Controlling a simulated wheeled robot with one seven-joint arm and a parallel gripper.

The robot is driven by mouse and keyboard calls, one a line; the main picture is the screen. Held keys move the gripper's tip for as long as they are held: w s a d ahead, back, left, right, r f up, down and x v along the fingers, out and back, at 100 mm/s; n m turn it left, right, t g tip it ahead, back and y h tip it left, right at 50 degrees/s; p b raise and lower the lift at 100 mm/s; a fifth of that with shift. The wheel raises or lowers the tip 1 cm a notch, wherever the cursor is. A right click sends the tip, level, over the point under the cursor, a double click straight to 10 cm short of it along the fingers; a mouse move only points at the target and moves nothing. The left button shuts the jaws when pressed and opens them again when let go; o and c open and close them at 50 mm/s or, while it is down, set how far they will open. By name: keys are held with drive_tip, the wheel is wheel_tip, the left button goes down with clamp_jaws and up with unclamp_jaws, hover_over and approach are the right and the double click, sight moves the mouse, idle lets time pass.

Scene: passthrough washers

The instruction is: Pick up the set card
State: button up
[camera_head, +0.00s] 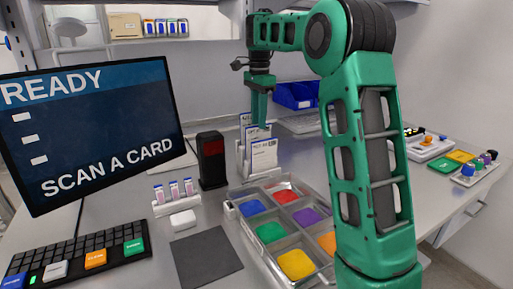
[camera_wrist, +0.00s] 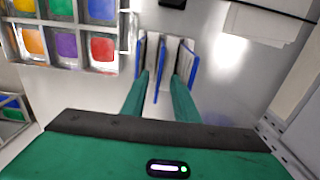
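Several white cards with blue edges stand upright in a white rack; the front card (camera_head: 264,155) shows most clearly in the head view. Their print is too small to tell which is the set card. My gripper (camera_head: 259,112) points down over the rear of the rack. In the wrist view, my gripper (camera_wrist: 161,76) has its two green fingers apart, with the middle card (camera_wrist: 159,68) between the tips. One card (camera_wrist: 141,55) is left of the fingers and another card (camera_wrist: 189,65) is right. Contact with the middle card cannot be told.
A tray of coloured squares (camera_head: 243,195) lies in front of the rack. A black reader with a red window (camera_head: 212,160) stands left of it. A monitor (camera_head: 92,130) reads "READY, SCAN A CARD". A blue bin (camera_head: 296,95) is behind. A dark mat (camera_head: 206,255) is bare.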

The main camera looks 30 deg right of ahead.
wheel_tip(320, 180, down, 3)
drive_tip(key=shift+f, duration=0.15)
clamp_jaws()
drive_tip(key=shift+r, duration=0.2)
